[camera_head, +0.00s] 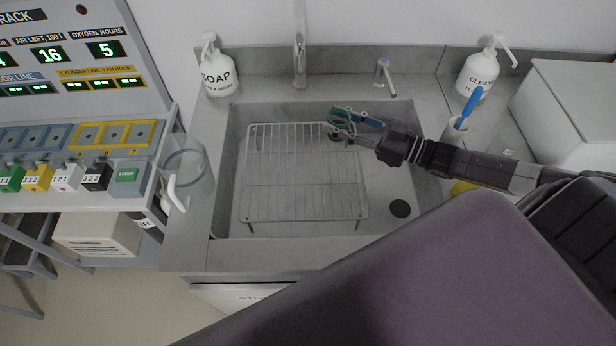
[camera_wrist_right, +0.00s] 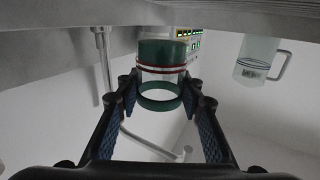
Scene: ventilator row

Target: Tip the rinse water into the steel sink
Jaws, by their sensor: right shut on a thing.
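My right gripper (camera_head: 345,126) is over the steel sink (camera_head: 392,222), shut on a clear container with green bands. The green-banded container (camera_head: 341,115) is small in the head view, above the wire rack. In the right wrist view the container (camera_wrist_right: 163,70) sits between the blue-padded fingers of my right gripper (camera_wrist_right: 162,90), with a red ring around it and a green ring at its near end. I cannot make out water in it, nor its exact tilt. My left gripper is not in view.
A clear jug (camera_head: 186,168) is at the sink's left. A soap bottle (camera_head: 217,72), taps, a cleaner bottle (camera_head: 474,78) and a blue-handled brush (camera_head: 472,106) surround the basin.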

